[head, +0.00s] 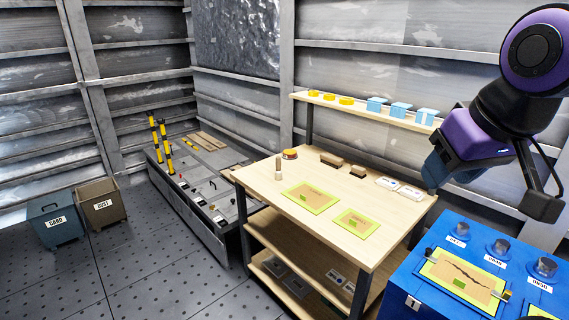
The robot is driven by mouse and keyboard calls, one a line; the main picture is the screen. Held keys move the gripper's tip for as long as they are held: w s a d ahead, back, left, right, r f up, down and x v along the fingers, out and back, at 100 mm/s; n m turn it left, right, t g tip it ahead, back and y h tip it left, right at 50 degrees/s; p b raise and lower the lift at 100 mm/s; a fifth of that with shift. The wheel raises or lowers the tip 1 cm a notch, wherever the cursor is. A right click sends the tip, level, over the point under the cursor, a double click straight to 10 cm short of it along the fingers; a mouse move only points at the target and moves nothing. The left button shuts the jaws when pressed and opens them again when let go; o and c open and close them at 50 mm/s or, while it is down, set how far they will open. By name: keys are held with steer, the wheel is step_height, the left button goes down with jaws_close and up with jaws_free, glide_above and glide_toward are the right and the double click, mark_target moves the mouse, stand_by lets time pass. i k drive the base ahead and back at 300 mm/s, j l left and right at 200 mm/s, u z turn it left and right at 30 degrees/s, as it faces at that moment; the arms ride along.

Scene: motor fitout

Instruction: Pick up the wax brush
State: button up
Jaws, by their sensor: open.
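I cannot tell for certain which thing is the wax brush. Two small wooden blocks with dark undersides, which look like brushes, lie at the back of the wooden workbench (262,185): a left block brush (331,159) and a right block brush (358,171). A small upright wooden piece with a pale base (278,170) stands on the left of the bench, beside an orange-topped round tin (289,154). My gripper (488,185) hangs at the right, above the blue cabinet and well apart from the brushes. It is open, and nothing shows in it.
Green-edged panels (312,197) lie at the bench front, white labelled cards (400,187) at its right. A raised shelf (365,110) with yellow rings and blue boxes runs along the back. A blue cabinet (401,300) stands at right. Two bins (101,205) stand on clear floor at left.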

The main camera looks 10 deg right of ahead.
mark_target(279, 177)
steer(key=z, duration=0.3)
steer(key=i+j+z, duration=0.25)
steer(key=z, duration=0.2)
steer(key=i+j+z, duration=0.15)
steer(key=j+z, duration=0.3)
steer(key=i+j+z, duration=0.1)
steer(key=j, duration=0.35)
steer(key=i+j, duration=0.2)
steer(key=j, duration=0.3)
steer(key=i+j+z, duration=0.15)
steer(key=j, duration=0.35)
steer(key=i+j+z, duration=0.1)
steer(key=j, duration=0.35)
steer(key=j+z, duration=0.1)
steer(key=j, duration=0.4)
steer(key=i+j, duration=0.1)
steer(key=j, duration=0.3)
steer(key=i+j, duration=0.1)
steer(key=j, duration=0.35)
